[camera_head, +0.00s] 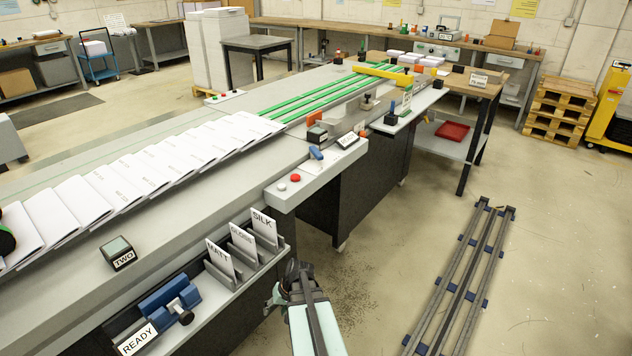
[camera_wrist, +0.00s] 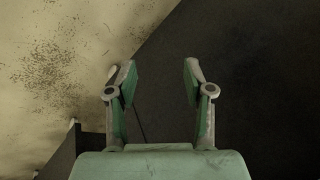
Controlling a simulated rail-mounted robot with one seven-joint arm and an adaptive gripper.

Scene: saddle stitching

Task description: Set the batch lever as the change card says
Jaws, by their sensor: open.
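I cannot tell for sure which part is the batch lever. A small blue handle-like part (camera_head: 316,153) sits on the grey control ledge (camera_head: 325,172) in the head view. A small sign (camera_head: 348,141) stands just right of it, its text too small to read. Cards marked MATT (camera_head: 219,258), GLOSS (camera_head: 242,239) and SILK (camera_head: 264,226) stand in a rack at the front; none is clearly the change card. My gripper (camera_wrist: 157,72) is open and empty in the wrist view, over dark surface and floor. In the head view my arm is low, right of the rack, apart from the ledge.
Red (camera_head: 295,178) and white (camera_head: 281,187) buttons sit on the ledge's near end. Folded sheets (camera_head: 115,185) line the machine. A rail track (camera_head: 460,280) runs along the floor at right.

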